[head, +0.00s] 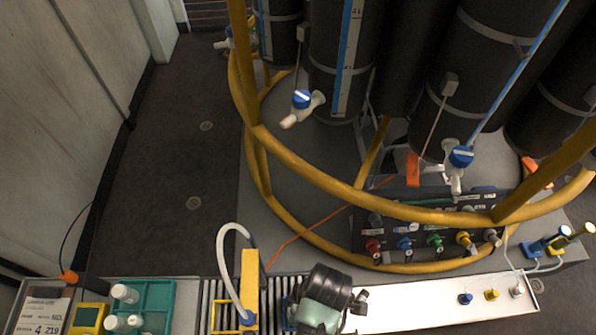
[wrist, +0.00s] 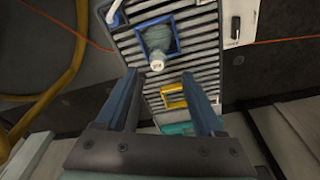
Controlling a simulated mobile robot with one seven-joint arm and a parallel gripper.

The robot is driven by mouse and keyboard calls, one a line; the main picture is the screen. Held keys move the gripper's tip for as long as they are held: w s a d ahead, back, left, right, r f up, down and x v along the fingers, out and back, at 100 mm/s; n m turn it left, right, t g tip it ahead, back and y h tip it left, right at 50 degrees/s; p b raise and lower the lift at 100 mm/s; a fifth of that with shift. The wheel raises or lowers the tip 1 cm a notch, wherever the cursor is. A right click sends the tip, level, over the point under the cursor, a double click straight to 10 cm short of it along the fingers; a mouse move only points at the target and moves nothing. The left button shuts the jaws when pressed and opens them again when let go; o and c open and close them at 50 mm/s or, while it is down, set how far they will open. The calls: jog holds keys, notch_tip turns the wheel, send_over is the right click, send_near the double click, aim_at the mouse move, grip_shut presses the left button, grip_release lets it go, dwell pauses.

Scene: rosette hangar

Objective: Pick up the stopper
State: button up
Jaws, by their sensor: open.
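In the wrist view, a grey-green flask (wrist: 157,40) stands in a square blue frame (wrist: 175,20) on a slatted rack. Its small white top (wrist: 156,65) looks like the stopper, but I cannot tell for sure. My gripper (wrist: 158,75) is open, its two blue-grey fingers spread apart with nothing between them. In this view the white top shows between and just beyond the fingertips; no contact is visible. In the head view, a dark and pale green part of my arm covers part of the rack, and I cannot make out the flask there.
An empty yellow frame (wrist: 173,97) sits on the rack near the flask. A teal tray (head: 158,291) with white-capped bottles stands at the left. A yellow block (head: 250,280) with a white hose is beside my arm. Yellow rails (head: 330,180) and dark cylinders stand behind.

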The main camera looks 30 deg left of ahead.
jog(key=shift+a+f, duration=0.2)
jog(key=shift+f, duration=0.65)
jog(key=shift+a+f, duration=0.2)
jog(key=shift+f, duration=0.7)
jog(key=shift+a+f, duration=0.2)
jog(key=shift+f, duration=0.65)
jog(key=shift+c, duration=0.3)
jog(key=c, duration=1)
jog(key=shift+r, duration=0.1)
notch_tip(320, 180, up, 14)
jog(key=p, duration=0.5)
jog(key=shift+r+p, duration=0.2)
jog(key=shift+p, duration=0.2)
